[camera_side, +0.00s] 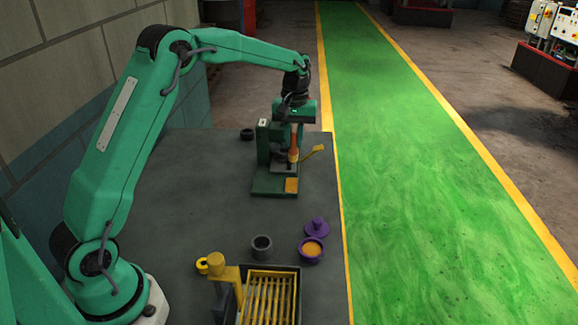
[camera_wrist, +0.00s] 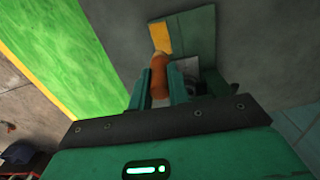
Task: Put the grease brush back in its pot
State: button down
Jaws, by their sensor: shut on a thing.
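My gripper (camera_side: 295,122) is shut on an orange handle, which I take to be the grease brush (camera_side: 294,142). The brush hangs nearly upright, its lower end at the capstan drum stand; its bristles are hard to make out. In the wrist view the brush (camera_wrist: 160,68) shows between the two green fingers of my gripper (camera_wrist: 159,88). A small dark grey pot (camera_side: 262,247) stands open on the table, well in front of my gripper. Beside it is a purple pot (camera_side: 311,249) filled with something orange. I cannot tell for certain which is the brush's pot.
The green capstan stand (camera_side: 274,182) has a yellow lever (camera_side: 314,152) sticking out right. A purple lid (camera_side: 317,228) lies behind the purple pot. A slatted yellow tray (camera_side: 269,298) and a yellow post (camera_side: 224,275) stand at the front. The table's middle left is clear.

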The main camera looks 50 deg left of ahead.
jog(key=s+d+m, duration=0.1)
jog(key=s+d, duration=0.5)
jog(key=s, duration=0.5)
jog(key=s+d+f+m, duration=0.1)
jog(key=s+d+m, duration=0.1)
jog(key=s+d, duration=0.5)
jog(key=s, duration=0.4)
jog(key=shift+d+m, duration=0.2)
jog(key=shift+m, duration=0.1)
jog(key=shift+f, duration=0.25)
jog(key=shift+f, duration=1.45)
jog(key=shift+f, duration=1.8)
dwell(2.0)
